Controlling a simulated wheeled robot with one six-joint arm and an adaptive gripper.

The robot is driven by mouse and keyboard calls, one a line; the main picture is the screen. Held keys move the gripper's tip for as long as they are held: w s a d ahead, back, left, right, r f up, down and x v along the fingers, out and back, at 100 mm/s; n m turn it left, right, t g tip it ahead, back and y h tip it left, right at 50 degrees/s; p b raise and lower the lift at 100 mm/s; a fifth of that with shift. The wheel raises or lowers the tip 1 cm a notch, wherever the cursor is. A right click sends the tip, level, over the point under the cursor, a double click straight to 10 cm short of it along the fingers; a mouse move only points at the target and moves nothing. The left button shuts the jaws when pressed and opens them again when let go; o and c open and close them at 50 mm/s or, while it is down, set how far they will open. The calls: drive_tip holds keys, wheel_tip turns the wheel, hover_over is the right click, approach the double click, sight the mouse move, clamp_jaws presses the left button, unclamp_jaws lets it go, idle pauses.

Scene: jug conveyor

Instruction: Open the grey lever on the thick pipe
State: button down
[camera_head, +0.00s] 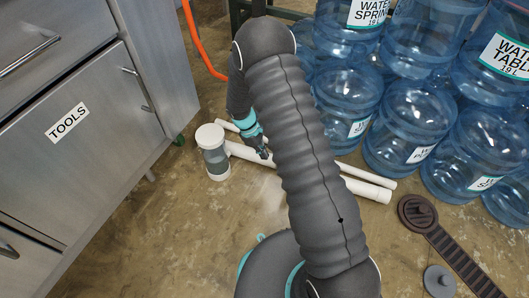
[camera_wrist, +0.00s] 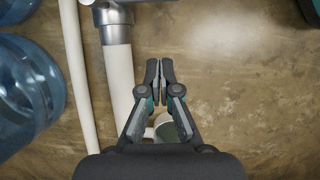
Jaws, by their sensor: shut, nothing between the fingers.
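The thick white pipe (camera_head: 365,188) lies along the floor, its middle hidden behind my arm in the head view. In the wrist view the thick pipe (camera_wrist: 119,75) runs up into a grey metal fitting (camera_wrist: 113,18) at the top edge. My gripper (camera_head: 264,153) is low over the pipes. In the wrist view its fingers (camera_wrist: 153,66) are together and empty, right of the thick pipe and apart from the fitting.
A thinner white pipe (camera_wrist: 76,60) runs beside the thick one. A white-capped clear cylinder (camera_head: 214,152) stands at the pipe's left end. Blue water jugs (camera_head: 410,120) crowd the right; a steel cabinet (camera_head: 95,90) stands left. Bare floor (camera_head: 190,235) lies in front.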

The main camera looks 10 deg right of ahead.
drive_tip(key=s+d+f, duration=0.3)
drive_tip(key=d+f, duration=0.2)
drive_tip(key=f, duration=0.1)
drive_tip(key=shift+s+d+b, duration=0.15)
drive_tip(key=shift+d+b, duration=0.15)
drive_tip(key=shift+b, duration=0.15)
drive_tip(key=shift+f, duration=0.1)
